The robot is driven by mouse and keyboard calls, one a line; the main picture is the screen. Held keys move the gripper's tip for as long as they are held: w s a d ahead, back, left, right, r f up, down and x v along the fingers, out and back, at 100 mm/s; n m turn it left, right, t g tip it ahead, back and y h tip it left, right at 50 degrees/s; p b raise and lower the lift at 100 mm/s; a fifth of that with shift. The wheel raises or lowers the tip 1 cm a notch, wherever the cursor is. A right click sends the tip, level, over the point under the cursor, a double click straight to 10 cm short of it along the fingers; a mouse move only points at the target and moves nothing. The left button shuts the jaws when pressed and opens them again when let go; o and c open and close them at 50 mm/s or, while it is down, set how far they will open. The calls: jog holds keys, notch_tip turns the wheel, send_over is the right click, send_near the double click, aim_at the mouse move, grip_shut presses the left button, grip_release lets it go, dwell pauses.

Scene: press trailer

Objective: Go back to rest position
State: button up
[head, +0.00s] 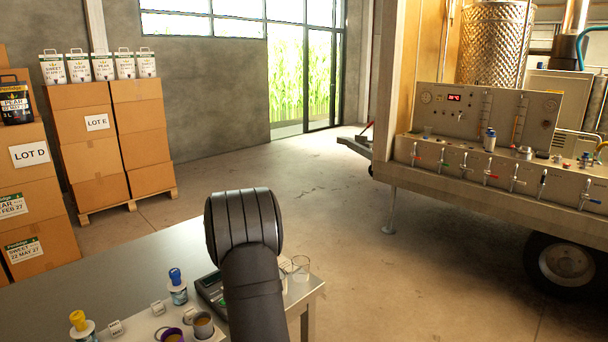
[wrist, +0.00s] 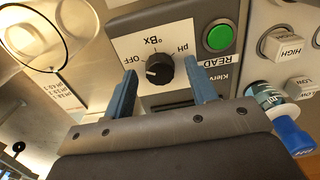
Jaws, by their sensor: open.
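My gripper (wrist: 160,70) is open in the wrist view, its two blue-grey fingers apart on either side of a black knob (wrist: 160,70) on a grey meter (wrist: 210,12). Nothing is held, and whether a finger touches the knob I cannot tell. The knob's white mark seems to face the OFF label. A green READ button (wrist: 219,36) is beside the knob. In the head view my dark arm hides the gripper and much of the meter (head: 209,290) on the table.
On the table (head: 130,262) are a clear glass (head: 301,268), a blue-topped bottle (head: 178,288), a yellow-topped bottle (head: 81,325), cups and small labelled blocks. A trailer panel (head: 490,112) stands at right, stacked boxes (head: 90,150) at left. The floor between is mostly clear.

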notch_tip(320, 180, up, 17)
notch_tip(320, 180, down, 18)
jog(key=shift+r, duration=0.2)
jog(key=shift+r+m, duration=0.2)
jog(key=shift+m, duration=0.2)
jog(key=m, duration=0.4)
jog(key=shift+m, duration=0.3)
jog(key=m, duration=0.6)
jog(key=shift+m, duration=0.4)
jog(key=shift+r, duration=2.4)
